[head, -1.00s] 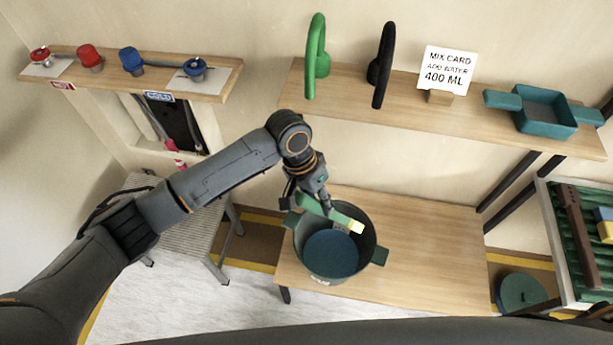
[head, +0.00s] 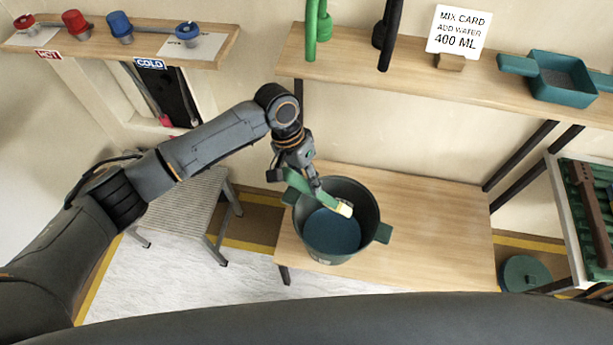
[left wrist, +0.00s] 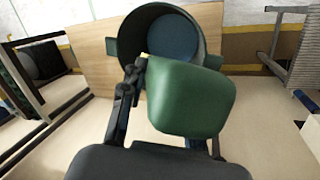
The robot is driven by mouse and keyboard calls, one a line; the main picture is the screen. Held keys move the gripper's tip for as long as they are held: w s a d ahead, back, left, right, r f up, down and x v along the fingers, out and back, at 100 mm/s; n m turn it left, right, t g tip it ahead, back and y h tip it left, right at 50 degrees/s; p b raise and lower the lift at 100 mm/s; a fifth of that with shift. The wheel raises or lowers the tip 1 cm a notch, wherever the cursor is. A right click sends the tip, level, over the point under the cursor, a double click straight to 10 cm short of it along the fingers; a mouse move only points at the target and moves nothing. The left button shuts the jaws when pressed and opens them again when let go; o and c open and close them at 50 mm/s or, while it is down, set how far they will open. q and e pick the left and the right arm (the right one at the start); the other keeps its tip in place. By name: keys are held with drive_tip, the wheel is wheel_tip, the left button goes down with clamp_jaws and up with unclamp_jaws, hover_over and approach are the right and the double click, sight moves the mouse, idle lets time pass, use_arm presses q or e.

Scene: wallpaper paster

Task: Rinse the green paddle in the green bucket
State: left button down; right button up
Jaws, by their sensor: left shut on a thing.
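The green bucket (head: 369,207) stands on the low wooden table with blue water (head: 331,232) inside. It also shows in the left wrist view (left wrist: 206,62). My left gripper (head: 314,187) is at the bucket's back left rim, shut on the green paddle (head: 296,181). The paddle slants down to the right, its pale tip (head: 344,209) over the bucket's opening. I cannot tell whether the tip touches the water. In the left wrist view the broad green part of the paddle (left wrist: 190,98) hides part of the bucket. My right gripper is not in view.
The low table (head: 430,230) is clear right of the bucket. Above it, a shelf (head: 400,85) holds green and black upright tools, a mix card (head: 457,30) and a teal tray (head: 562,92). A grey stool (head: 185,205) stands left. A rack (head: 570,215) is at right.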

use_arm(q)
wheel_tip(320, 180, down, 16)
drive_tip(key=b, duration=0.8)
drive_tip(key=shift+r, duration=0.2)
drive_tip(key=shift+f, duration=0.1)
drive_tip(key=shift+f, duration=0.5)
drive_tip(key=shift+f, duration=0.75)
drive_tip(key=shift+f, duration=0.15)
idle(0.5)
